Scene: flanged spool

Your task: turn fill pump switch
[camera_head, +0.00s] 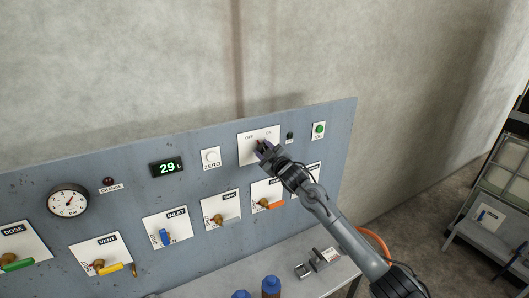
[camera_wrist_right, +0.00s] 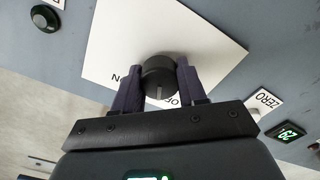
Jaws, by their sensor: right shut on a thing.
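The switch plate (camera_head: 251,153) is a white square marked OFF and ON on the upper right of the grey panel. In the right wrist view it (camera_wrist_right: 110,38) fills the upper middle. A round black knob (camera_wrist_right: 158,76) sits on it, with a light pointer line toward the bottom of that view, near the OFF marking. My right gripper (camera_head: 264,149) is at the plate in the head view and hides most of the knob. In the wrist view my right gripper (camera_wrist_right: 157,85) has one finger on each side of the knob, shut on it. My left gripper is not in view.
The panel holds a display reading 29 L (camera_head: 167,168), a ZERO button (camera_head: 211,157), a green button (camera_head: 319,129), a gauge (camera_head: 69,201) and several valve handles below. A bench (camera_head: 225,272) with blue-topped bottles (camera_head: 271,285) stands beneath the panel.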

